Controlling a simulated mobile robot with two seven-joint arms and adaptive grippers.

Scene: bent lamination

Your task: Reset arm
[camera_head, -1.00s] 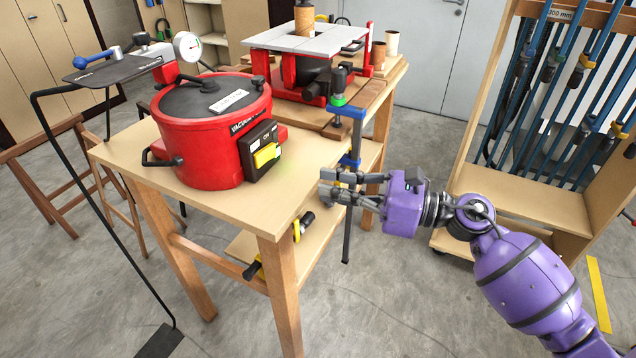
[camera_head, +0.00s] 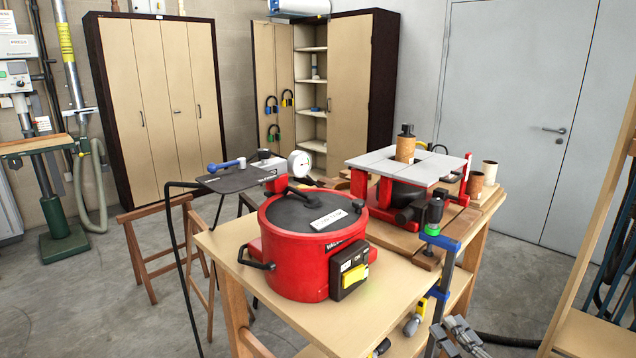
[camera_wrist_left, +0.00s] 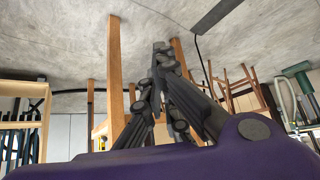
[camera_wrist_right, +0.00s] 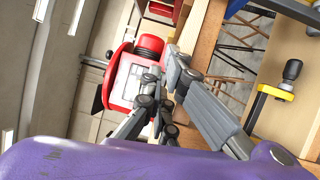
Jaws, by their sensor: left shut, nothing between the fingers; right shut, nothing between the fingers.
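My right gripper (camera_head: 462,332) shows at the bottom edge of the head view, beside the front right side of the workbench (camera_head: 215,243) and below the blue clamp. Only its fingers show there; the rest of the arm is out of the picture. In the right wrist view its fingers (camera_wrist_right: 162,65) are shut and empty, with the bench and the red vacuum pot beyond. My left gripper (camera_wrist_left: 162,50) shows only in the left wrist view, shut and empty, with wooden legs and concrete floor behind it. The left arm is not in the head view.
A red vacuum pot (camera_head: 293,258) with a dark lid stands on the bench. Behind it is a red machine with a grey top (camera_head: 385,163). A blue clamp (camera_head: 440,241) is at the bench's right edge. A wooden rack (camera_head: 590,335) stands at right.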

